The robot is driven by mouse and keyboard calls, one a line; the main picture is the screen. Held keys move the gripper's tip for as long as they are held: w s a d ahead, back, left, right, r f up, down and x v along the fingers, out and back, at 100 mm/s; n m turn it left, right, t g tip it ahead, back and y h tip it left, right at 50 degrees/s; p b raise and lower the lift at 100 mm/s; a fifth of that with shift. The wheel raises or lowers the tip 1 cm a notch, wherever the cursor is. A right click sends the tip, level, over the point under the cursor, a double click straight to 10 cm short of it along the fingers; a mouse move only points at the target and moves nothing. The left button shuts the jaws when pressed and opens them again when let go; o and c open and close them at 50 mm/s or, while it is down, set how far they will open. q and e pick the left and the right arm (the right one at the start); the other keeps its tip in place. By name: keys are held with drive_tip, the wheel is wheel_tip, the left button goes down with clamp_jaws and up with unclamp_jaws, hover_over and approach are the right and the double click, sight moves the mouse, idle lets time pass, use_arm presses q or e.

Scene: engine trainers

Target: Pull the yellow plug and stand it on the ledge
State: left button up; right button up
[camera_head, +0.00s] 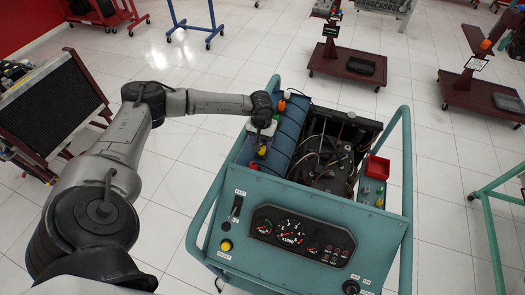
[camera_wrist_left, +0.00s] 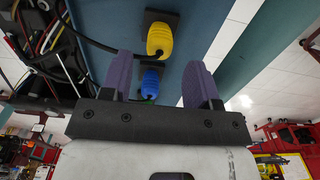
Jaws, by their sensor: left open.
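The yellow plug (camera_head: 262,152) sits at the left side of the teal engine stand, just below my left gripper (camera_head: 262,128) in the head view. In the left wrist view the yellow plug (camera_wrist_left: 160,40) is upright in a dark socket on a blue-teal surface, with a black cable beside it. My left gripper (camera_wrist_left: 160,62) is open, its two purple fingers apart with nothing held between them. The yellow plug is beyond the fingertips. A blue plug (camera_wrist_left: 150,83) shows in the gap between the fingers. I cannot pick out the ledge for certain. My right gripper is out of view.
An orange plug-like part (camera_head: 282,105) is beside the gripper. A blue ribbed cover (camera_head: 286,130) and the open engine with hoses (camera_head: 325,155) lie to the right. The gauge panel (camera_head: 298,238) fronts the stand, with green side rails.

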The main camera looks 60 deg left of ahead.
sight(262, 146)
use_arm(q)
wheel_tip(262, 146, down, 6)
drive_tip(key=b, duration=0.4)
idle(0.3)
idle(1.0)
drive_tip(key=shift+c, duration=0.3)
drive_tip(key=c, duration=0.4)
clamp_jaws()
drive_tip(key=shift+r, duration=0.2)
